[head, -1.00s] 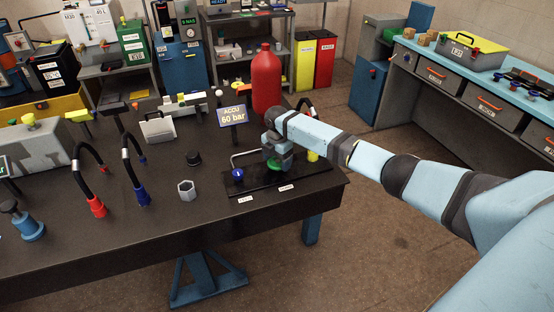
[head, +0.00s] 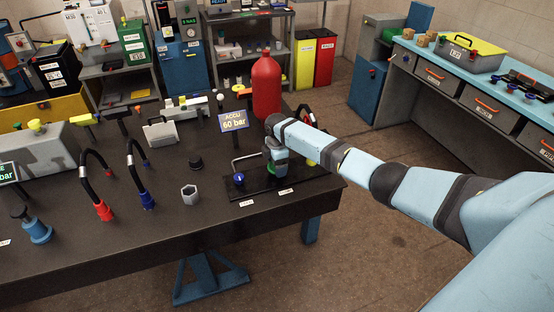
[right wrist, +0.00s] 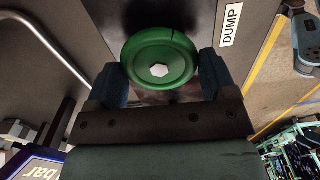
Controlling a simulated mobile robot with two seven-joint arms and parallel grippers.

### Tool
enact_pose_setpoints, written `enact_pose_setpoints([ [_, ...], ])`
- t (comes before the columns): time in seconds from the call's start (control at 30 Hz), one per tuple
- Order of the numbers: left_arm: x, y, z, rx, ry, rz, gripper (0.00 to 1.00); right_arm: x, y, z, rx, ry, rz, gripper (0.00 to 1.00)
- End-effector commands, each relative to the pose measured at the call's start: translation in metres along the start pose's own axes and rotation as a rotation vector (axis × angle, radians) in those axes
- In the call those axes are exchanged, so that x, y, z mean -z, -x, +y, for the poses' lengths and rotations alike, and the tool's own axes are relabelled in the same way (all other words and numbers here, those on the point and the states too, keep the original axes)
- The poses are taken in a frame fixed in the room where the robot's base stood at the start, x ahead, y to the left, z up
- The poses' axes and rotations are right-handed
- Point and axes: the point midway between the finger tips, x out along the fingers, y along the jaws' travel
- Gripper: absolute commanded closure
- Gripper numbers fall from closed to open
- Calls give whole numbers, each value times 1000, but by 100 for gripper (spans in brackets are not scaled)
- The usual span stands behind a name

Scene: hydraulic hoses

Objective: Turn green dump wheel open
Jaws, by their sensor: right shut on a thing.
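The green dump wheel (right wrist: 160,57) is between the two fingers of my right gripper (right wrist: 158,75) in the right wrist view, with a pale hex nut at its centre and a dark mark near its rim. A DUMP label (right wrist: 231,25) lies to its right. In the head view my right gripper (head: 277,166) points down over the black valve plate (head: 259,188) and largely covers the wheel, of which a green bit shows. The gripper is shut on the wheel. My left gripper is in neither view.
A blue knob (head: 239,178) and a bent metal rail stand left of the wheel. A red accumulator bottle (head: 266,87) and the ACCU 60 bar sign (head: 234,121) stand behind. Black hoses with red and blue ends (head: 147,200) stand further left.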

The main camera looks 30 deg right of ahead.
Motion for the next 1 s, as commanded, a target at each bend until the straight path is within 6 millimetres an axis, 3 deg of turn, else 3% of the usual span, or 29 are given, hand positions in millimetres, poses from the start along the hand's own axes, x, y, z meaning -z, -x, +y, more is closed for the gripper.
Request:
enact_pose_setpoints([
  [0.6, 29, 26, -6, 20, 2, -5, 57, 1, 3, 2, 1, -587, 1, 46],
  [1.0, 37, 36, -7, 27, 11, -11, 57, -1, 2, 2, 0, -920, 1, 46],
])
